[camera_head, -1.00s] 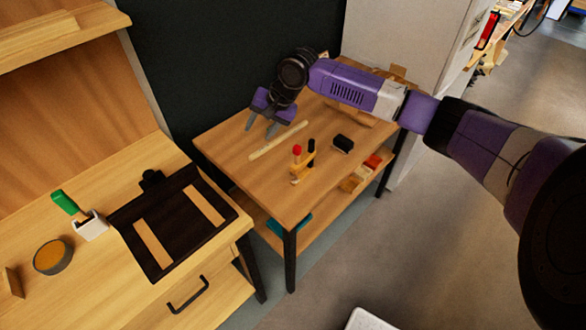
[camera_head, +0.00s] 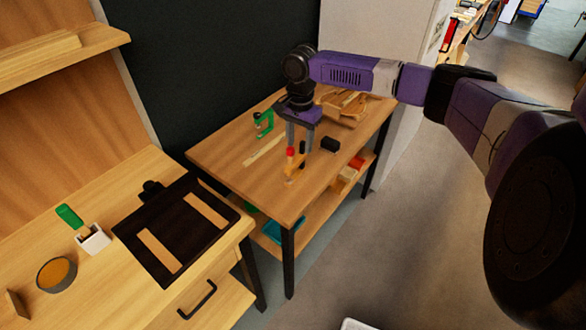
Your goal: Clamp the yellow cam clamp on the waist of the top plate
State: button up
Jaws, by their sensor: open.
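The yellow cam clamp (camera_head: 294,166) stands on the far table, with a red tip and a black tip at its top. My gripper (camera_head: 300,146) points down, open, with its fingers at or just above the top of the clamp. The picture is too small to tell whether the fingers touch it. A pale, curved wooden piece (camera_head: 341,106), which looks like the violin's top plate, lies at the back right of the same table. My arm hides part of it, and its waist does not show clearly.
A green clamp (camera_head: 264,123) stands left of my gripper. A thin wooden strip (camera_head: 264,151) and a black block (camera_head: 330,144) lie near the yellow clamp. The front of the far table (camera_head: 262,187) is clear. A black mat (camera_head: 176,258) covers part of the near bench.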

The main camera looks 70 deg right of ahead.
aim_at(297, 158)
jog(key=shift+w+a+f+p, duration=0.15)
jog(key=shift+f+p, duration=0.2)
jog(key=shift+f, duration=1.6)
jog(key=shift+w+a+f+p, duration=0.1)
jog(key=shift+f+p, duration=0.25)
jog(key=shift+f, duration=1.55)
grip_shut()
